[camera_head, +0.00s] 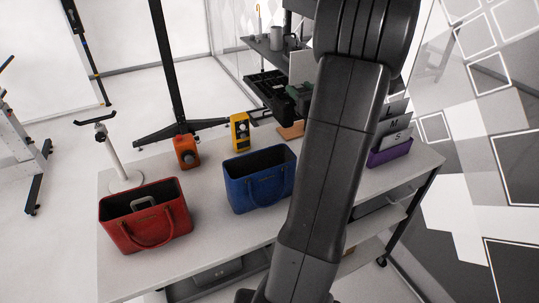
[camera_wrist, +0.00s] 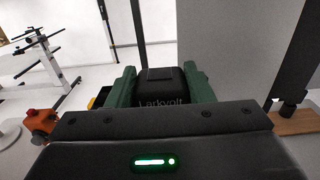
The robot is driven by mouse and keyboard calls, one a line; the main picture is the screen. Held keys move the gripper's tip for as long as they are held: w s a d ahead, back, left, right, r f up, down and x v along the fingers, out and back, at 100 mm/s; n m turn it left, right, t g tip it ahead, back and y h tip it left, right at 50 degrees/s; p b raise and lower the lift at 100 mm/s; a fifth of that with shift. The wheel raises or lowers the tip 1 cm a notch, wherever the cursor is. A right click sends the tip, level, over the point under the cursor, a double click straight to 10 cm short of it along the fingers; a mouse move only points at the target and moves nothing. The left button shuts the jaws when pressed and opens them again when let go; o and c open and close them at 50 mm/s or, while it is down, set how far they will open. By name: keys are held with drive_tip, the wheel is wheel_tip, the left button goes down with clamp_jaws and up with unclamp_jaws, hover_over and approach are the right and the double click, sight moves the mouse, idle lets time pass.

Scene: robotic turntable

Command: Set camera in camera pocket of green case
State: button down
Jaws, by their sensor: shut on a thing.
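In the wrist view my gripper (camera_wrist: 158,73) has two dark green jaws, closed on the sides of a black block marked "Larkvolt" (camera_wrist: 161,90). The block has a small raised square on top. I cannot tell for certain that it is the camera. In the head view my arm covers much of the right middle, and a dark green shape (camera_head: 300,91) shows just left of it above the table's far edge; I cannot tell whether it is my gripper or another thing. No green case with a camera pocket can be made out.
A red bag (camera_head: 146,214) and a blue bag (camera_head: 260,179) stand on the grey table (camera_head: 218,228). Behind them are an orange device (camera_head: 187,151) and a yellow device (camera_head: 240,132). A purple holder (camera_head: 390,153) stands at right. Open tabletop lies in front.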

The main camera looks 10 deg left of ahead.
drive_tip(key=shift+w+a, duration=0.1)
drive_tip(key=shift+w, duration=0.1)
drive_tip(key=shift+f, duration=0.35)
wheel_tip(320, 180, down, 17)
drive_tip(key=shift+f+p, duration=0.1)
drive_tip(key=shift+p, duration=0.65)
drive_tip(key=shift+f, duration=0.1)
drive_tip(key=c, duration=0.7)
unclamp_jaws()
